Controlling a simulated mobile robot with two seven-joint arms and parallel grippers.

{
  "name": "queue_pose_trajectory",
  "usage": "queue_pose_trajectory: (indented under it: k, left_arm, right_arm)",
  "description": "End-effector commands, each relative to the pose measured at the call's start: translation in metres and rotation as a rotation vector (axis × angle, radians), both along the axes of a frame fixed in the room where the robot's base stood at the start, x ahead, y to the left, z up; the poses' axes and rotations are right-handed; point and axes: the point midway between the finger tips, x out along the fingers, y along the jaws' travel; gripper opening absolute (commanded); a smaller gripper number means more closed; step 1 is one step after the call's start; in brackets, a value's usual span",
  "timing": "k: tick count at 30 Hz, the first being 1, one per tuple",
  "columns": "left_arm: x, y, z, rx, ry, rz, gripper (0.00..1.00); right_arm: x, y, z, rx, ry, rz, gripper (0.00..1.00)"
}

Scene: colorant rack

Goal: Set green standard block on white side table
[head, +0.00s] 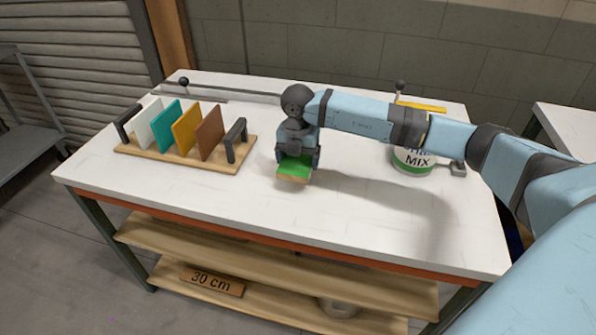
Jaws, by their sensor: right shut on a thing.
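The green block (294,168) has a green top face and a wooden-coloured lower edge. My right gripper (297,157) is shut on it from above, near the middle of the white-topped workbench (378,232). I cannot tell whether the block touches the bench top or is held a little above it. A white table (566,122) shows in part at the right edge, beyond my right arm; it may be the white side table. Most of it is cut off or hidden. My left gripper is out of view.
A wooden rack (180,158) with black handles holds several upright colour panels on the left of the bench. A can marked MIX (413,160) stands behind my right arm. A plank marked 30 cm (212,281) lies on a lower shelf. The bench's front area is clear.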

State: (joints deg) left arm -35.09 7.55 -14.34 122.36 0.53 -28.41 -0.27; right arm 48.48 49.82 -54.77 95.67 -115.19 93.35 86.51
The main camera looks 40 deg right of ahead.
Motion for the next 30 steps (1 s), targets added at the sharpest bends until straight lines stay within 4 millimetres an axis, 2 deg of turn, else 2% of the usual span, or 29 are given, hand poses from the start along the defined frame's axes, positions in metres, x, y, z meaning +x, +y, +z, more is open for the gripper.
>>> queue_pose_trajectory:
  k: [1,6,18,19,21,30]
  left_arm:
    - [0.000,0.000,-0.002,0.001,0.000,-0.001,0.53]
    - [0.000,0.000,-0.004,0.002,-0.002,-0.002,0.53]
    - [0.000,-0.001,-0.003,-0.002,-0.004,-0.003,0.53]
    - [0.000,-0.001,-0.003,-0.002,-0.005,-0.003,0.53]
    - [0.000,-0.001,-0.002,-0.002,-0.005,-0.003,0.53]
    - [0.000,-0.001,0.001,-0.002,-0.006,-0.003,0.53]
  right_arm:
    - [-0.001,0.000,-0.012,0.000,0.005,0.000,0.60]
    - [-0.001,0.000,-0.040,0.000,0.004,0.000,0.60]
    - [-0.001,0.000,-0.047,0.000,0.001,0.001,0.60]
    - [-0.001,0.000,-0.047,0.000,0.001,0.001,0.87]
    - [-0.001,0.000,-0.046,0.000,0.001,0.001,1.00]
    - [0.000,0.000,-0.040,0.000,0.000,0.001,1.00]
